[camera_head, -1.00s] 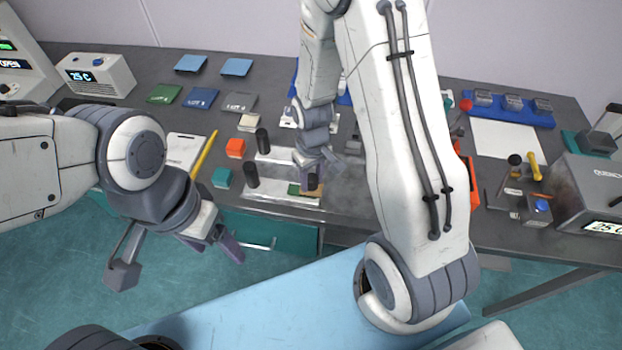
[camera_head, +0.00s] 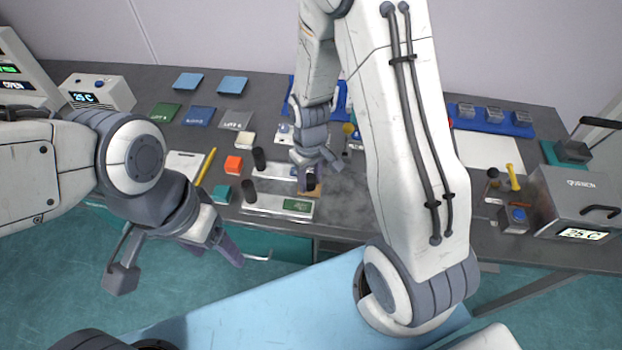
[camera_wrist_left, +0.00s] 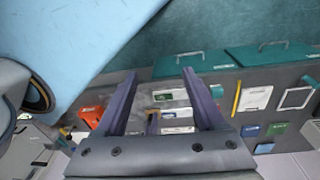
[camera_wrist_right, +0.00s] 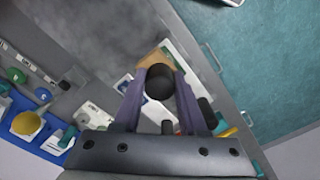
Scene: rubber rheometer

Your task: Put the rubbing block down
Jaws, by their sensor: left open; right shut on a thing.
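My right gripper (camera_head: 314,172) is shut on the black knob of the rubbing block (camera_head: 313,191). In the right wrist view the black knob (camera_wrist_right: 159,82) is between the fingers, with the tan base beneath it. The block is at the right ends of two pale plates on the dark table; I cannot tell whether its base touches the surface. The near plate (camera_head: 265,203) carries a green patch, and two black cylindrical knobs stand at the plates' left. My left gripper (camera_head: 228,248) is open and empty, in front of the table's near edge.
An orange block (camera_head: 234,165) and a teal block (camera_head: 221,193) lie left of the plates. A grey box with a display (camera_head: 580,205) stands at the right. Dark tabletop (camera_head: 350,205) is clear right of the rubbing block.

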